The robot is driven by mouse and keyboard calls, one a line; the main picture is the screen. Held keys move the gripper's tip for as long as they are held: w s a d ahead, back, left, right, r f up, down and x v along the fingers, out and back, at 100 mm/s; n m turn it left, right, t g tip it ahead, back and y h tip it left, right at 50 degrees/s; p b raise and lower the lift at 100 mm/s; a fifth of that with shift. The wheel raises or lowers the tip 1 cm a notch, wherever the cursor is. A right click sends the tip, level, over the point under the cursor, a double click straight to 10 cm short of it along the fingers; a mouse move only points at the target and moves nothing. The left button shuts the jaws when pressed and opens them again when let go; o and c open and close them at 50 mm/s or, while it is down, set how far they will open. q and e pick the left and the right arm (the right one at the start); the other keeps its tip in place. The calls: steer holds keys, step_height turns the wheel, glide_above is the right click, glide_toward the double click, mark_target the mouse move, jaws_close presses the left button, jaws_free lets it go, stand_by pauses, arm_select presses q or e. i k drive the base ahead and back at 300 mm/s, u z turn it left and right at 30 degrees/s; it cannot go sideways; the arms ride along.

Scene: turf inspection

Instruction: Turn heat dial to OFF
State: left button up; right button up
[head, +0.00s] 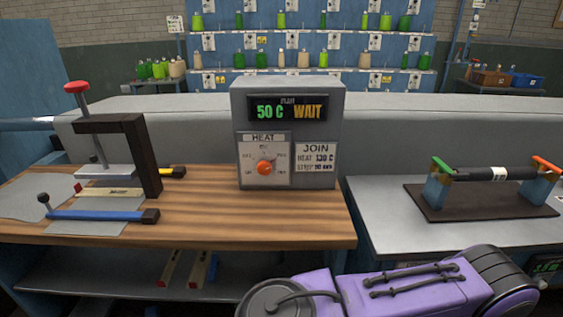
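A grey control box (338,105) stands upright at the back right of the wooden bench. Its lit display (290,108) reads 50 C in green and WAIT in orange. Below it, on a pale HEAT panel (247,176), is a round orange-red heat dial (264,168). Small labels ring the dial, too small to read surely. A pale mark appears at the dial's upper right, but I cannot tell for certain which label it points to. Nothing touches the dial. Neither of my grippers is in view.
A clamp press with a red knob (77,87) and a blue-handled tool (97,215) occupy the bench's left. A JOIN card (315,164) sits right of the dial. A roller on a stand (497,174) is on the right table. Bench space before the box (270,215) is clear.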

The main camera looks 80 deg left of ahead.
mark_target(264, 167)
steer(key=k, duration=1.25)
steer(key=u, duration=2.85)
